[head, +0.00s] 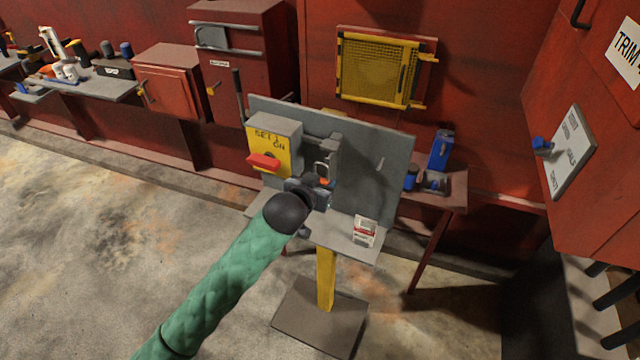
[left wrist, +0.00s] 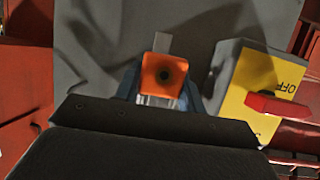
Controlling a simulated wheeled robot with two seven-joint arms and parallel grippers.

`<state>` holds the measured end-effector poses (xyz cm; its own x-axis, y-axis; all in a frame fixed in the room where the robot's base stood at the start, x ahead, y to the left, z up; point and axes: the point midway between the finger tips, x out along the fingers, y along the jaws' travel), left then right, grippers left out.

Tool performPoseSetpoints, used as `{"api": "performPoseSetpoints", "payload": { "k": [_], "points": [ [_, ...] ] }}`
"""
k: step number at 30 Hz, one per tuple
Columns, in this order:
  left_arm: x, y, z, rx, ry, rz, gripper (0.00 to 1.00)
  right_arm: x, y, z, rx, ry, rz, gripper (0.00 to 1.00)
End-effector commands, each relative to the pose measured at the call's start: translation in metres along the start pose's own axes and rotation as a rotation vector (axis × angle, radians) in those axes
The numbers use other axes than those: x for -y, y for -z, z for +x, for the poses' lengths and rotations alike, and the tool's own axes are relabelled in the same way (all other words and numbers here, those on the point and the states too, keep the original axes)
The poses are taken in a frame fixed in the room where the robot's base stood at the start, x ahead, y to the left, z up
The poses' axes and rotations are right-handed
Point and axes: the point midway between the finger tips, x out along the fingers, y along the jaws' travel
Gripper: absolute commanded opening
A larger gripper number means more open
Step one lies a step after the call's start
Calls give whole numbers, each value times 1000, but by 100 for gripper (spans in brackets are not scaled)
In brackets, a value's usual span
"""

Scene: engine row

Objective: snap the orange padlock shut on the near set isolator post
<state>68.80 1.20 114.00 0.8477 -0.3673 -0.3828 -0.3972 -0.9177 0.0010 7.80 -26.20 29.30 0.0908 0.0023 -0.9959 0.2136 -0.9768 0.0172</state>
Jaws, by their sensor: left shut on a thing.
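The orange padlock (head: 323,182) is between the fingers of my left gripper (head: 316,189), which is shut on it. In the left wrist view the padlock (left wrist: 163,75) shows its orange face with a dark round centre, between the blue-grey fingertips (left wrist: 161,92). A grey bar (left wrist: 162,43) shows just beyond it. The near isolator is a grey box with a yellow face (head: 263,148) and a red handle (head: 264,161), on the grey board left of the gripper. A grey bracket (head: 329,148) stands beside it, above the padlock. I cannot tell whether the shackle is closed or around anything.
The grey backboard (head: 390,150) stands on a yellow post (head: 326,275) with a flat base. A red-and-white tag (head: 365,231) lies on its ledge. A small red table (head: 455,190) holds blue items behind. A red cabinet (head: 590,110) is at right. Floor at left is clear.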

Motion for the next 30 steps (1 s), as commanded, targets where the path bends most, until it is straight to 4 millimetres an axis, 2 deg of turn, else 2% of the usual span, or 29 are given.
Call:
{"api": "performPoseSetpoints", "payload": {
  "k": [11,30],
  "points": [
    [0,4,10,-1,0,0,14,4,1,0,-1,3,1,36],
    [0,11,26,0,0,0,14,0,0,0,0,0,0,36]
  ]
}}
